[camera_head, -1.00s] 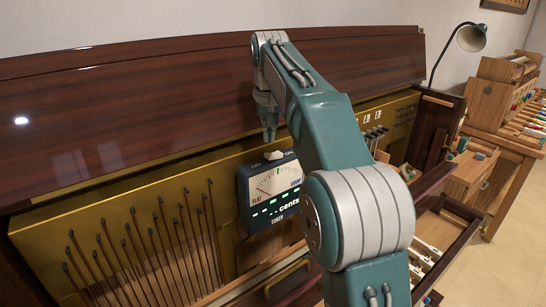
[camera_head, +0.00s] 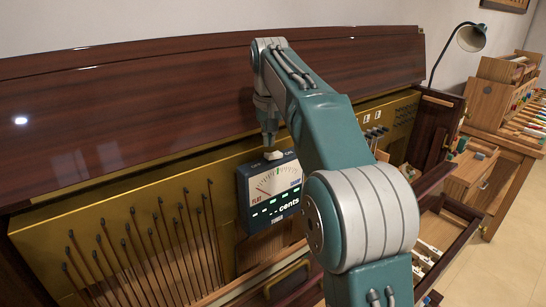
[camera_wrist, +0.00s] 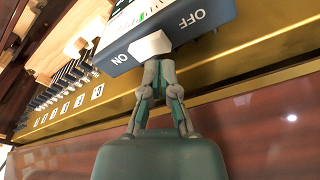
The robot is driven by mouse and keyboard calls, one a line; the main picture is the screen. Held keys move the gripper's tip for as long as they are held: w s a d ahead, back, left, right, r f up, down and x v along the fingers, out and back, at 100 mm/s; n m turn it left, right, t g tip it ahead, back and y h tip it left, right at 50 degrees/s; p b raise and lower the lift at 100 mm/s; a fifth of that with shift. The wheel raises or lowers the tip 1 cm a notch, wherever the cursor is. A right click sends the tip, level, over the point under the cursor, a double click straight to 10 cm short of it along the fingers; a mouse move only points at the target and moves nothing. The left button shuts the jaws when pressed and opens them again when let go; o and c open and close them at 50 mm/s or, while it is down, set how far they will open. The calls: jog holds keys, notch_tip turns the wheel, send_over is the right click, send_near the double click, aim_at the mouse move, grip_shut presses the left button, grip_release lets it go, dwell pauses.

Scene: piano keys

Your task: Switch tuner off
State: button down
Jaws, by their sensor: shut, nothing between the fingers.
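The tuner (camera_head: 270,208) is a dark blue box with a lit display, a needle dial and the word "cents". It stands against the gold plate inside the piano. Its white switch (camera_head: 273,156) is on the top face. In the wrist view the switch (camera_wrist: 150,45) lies close to the ON label, with OFF further to the right. My gripper (camera_head: 269,145) is shut and empty, pointing down just above the switch. In the wrist view its fingertips (camera_wrist: 158,66) are at the switch's edge; I cannot tell whether they touch it.
Several dark-tipped rods (camera_head: 160,235) stand left of the tuner. The raised mahogany lid (camera_head: 130,110) is behind my arm. Black-tipped pins (camera_wrist: 62,85) line the gold plate in the wrist view. A lamp (camera_head: 470,38) and a wooden bench (camera_head: 515,140) are at the right.

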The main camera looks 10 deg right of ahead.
aim_at(269, 154)
jog(key=shift+f, duration=1.3)
dwell(1.3)
jog(key=shift+w+r, duration=0.1)
jog(key=shift+r, duration=3.4)
